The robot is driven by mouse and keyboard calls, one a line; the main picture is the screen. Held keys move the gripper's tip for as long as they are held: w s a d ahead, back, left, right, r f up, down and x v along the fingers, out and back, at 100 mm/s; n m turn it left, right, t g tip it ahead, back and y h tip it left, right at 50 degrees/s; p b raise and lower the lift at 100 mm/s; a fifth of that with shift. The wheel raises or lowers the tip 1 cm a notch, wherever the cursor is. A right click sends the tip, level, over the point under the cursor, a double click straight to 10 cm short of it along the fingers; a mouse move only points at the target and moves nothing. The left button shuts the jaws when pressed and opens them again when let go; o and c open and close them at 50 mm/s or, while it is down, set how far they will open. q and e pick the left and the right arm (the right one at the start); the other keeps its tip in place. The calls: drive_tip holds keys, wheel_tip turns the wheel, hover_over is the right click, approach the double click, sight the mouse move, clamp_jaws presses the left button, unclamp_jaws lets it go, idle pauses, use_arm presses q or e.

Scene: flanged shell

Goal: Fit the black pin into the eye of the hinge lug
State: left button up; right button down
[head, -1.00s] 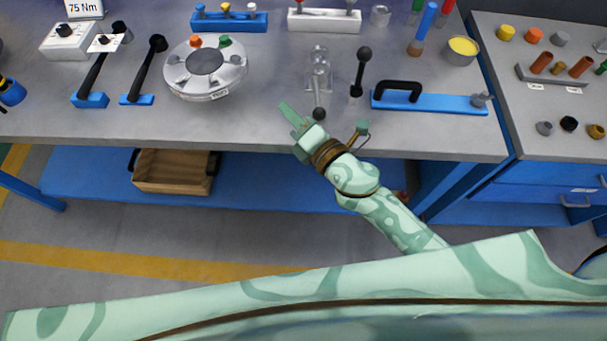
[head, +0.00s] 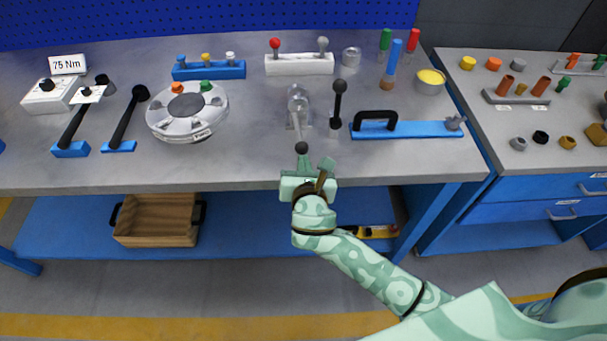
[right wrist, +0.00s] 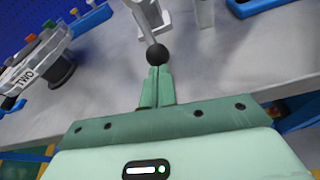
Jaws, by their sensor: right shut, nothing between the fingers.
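I cannot pick out a black pin or a hinge lug with certainty. A blue bar (head: 415,131) with a black handle (head: 376,118) lies at the right of the bench, and a small grey fitting (head: 453,122) stands on its right end; no eye can be made out. My right gripper (head: 303,157) is shut and empty at the bench's front edge. Its tips are just in front of the black ball (head: 302,148) of a grey lever, also seen in the right wrist view (right wrist: 157,54). Whether they touch it is unclear. My left gripper is out of view.
A black-knobbed upright lever (head: 338,103) stands right of the grey lever. A round flanged shell (head: 187,112) and black levers on blue bases (head: 119,146) are to the left. The side bench (head: 470,95) holds small coloured parts, including a black ring (head: 540,137).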

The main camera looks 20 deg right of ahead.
sight(303, 148)
drive_tip(key=shift+w+d+f, duration=0.1)
drive_tip(key=shift+w+f, duration=0.05)
drive_tip(key=shift+w, duration=0.25)
drive_tip(key=shift+w, duration=0.3)
drive_tip(key=shift+w+d, duration=0.25)
drive_tip(key=shift+w, duration=0.5)
drive_tip(key=shift+w+d, duration=0.25)
drive_tip(key=shift+w, duration=0.5)
drive_tip(key=shift+w+d+r, duration=0.1)
drive_tip(key=shift+r, duration=0.15)
